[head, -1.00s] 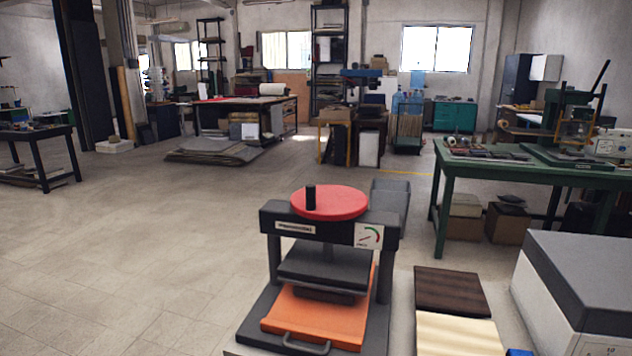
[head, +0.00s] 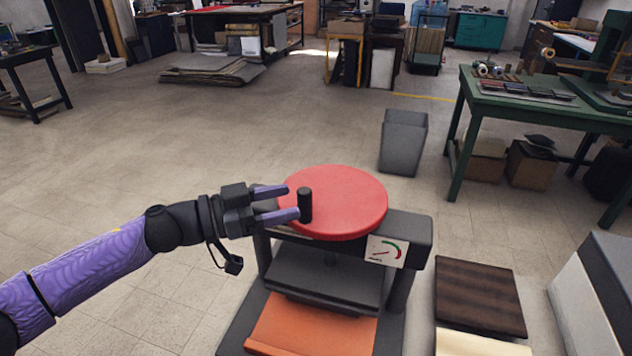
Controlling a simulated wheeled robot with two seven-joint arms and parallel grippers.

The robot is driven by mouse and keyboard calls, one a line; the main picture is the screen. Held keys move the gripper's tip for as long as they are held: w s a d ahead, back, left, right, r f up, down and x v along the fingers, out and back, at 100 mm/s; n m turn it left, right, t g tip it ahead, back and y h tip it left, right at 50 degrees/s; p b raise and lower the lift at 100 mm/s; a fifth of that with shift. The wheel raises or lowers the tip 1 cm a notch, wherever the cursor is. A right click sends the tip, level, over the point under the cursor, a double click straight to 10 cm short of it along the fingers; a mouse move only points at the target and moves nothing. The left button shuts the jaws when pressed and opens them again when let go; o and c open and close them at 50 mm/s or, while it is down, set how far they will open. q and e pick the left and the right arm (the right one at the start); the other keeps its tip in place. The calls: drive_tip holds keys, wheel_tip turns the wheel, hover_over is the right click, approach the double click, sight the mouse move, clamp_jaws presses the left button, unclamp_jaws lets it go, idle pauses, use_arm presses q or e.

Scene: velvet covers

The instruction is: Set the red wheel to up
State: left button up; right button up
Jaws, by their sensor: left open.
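The red wheel (head: 345,200) lies flat on top of a dark press (head: 408,240). A black upright knob (head: 305,204) stands near the wheel's left edge. My left gripper (head: 284,203) is open, with its two purple fingers pointing right at the knob. The fingertips reach over the wheel's left rim. The nearer fingertip is at or very close to the knob; I cannot tell if they touch. My right gripper is not in view.
An orange board (head: 312,328) lies in the press under its dark plate. A brown board (head: 478,296) and a cream one are at right, beside a grey-topped white box (head: 600,290). A grey bin (head: 403,142) stands behind. The floor at left is clear.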

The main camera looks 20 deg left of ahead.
sight(316, 216)
use_arm(q)
drive_tip(key=x, duration=0.6)
drive_tip(key=shift+w, duration=0.1)
clamp_jaws()
idle(1.1)
